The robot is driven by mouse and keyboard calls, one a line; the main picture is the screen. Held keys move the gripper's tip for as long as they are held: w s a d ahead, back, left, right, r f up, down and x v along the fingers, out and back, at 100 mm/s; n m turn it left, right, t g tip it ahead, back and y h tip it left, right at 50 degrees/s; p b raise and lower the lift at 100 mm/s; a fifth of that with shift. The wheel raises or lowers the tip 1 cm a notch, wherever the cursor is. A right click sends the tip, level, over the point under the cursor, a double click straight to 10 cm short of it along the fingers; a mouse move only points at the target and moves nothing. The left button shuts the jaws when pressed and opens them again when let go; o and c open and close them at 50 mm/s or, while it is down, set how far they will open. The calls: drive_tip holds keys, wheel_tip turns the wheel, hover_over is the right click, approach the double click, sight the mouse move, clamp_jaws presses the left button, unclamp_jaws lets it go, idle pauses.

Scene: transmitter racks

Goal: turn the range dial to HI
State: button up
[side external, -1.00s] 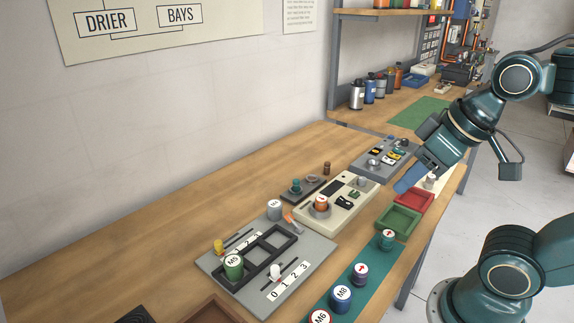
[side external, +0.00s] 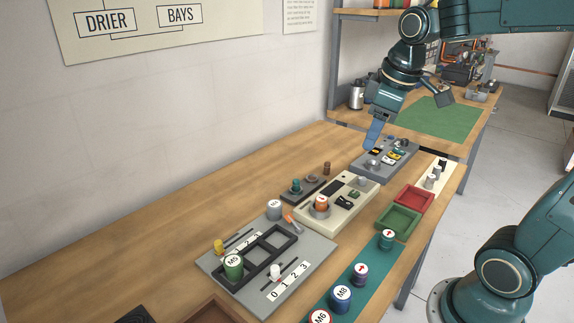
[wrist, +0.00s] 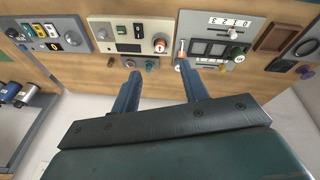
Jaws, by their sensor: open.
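My gripper (side external: 371,142) is open and empty, with blue fingers pointing down near the left edge of the back grey panel (side external: 361,168). The wrist view shows its fingers (wrist: 160,70) spread apart. The back grey panel carries grey knobs and small coloured windows, also in the wrist view (wrist: 55,20). A cream unit (side external: 338,218) in front of it holds an orange-sided knob (side external: 321,203) and a grey knob (side external: 362,181). The cream unit also shows in the wrist view (wrist: 130,20). No readable label marks the range dial, so I cannot tell which knob it is.
A small dark block with two knobs (side external: 297,192) lies left of the cream unit. A grey slotted board (side external: 220,262) is nearer the camera. Green (side external: 398,221) and red (side external: 414,198) trays and a teal strip with several jars line the right side.

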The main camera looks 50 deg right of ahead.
drive_tip(key=w+d+f+n+g, duration=0.2)
drive_tip(key=w+d+f, duration=0.2)
drive_tip(key=w+d, duration=0.45)
drive_tip(key=n+g+y, duration=0.1)
drive_tip(key=n, duration=0.2)
hover_over(363, 178)
wheel_tip(363, 178, down, 7)
drive_tip(key=shift+w+d+r, duration=0.15)
drive_tip(key=shift+d+r, duration=0.05)
drive_tip(key=shift+d, duration=0.05)
drive_tip(key=f, duration=1.3)
drive_tip(key=shift+a+f, duration=0.25)
drive_tip(key=shift+f, duration=0.15)
clamp_jaws()
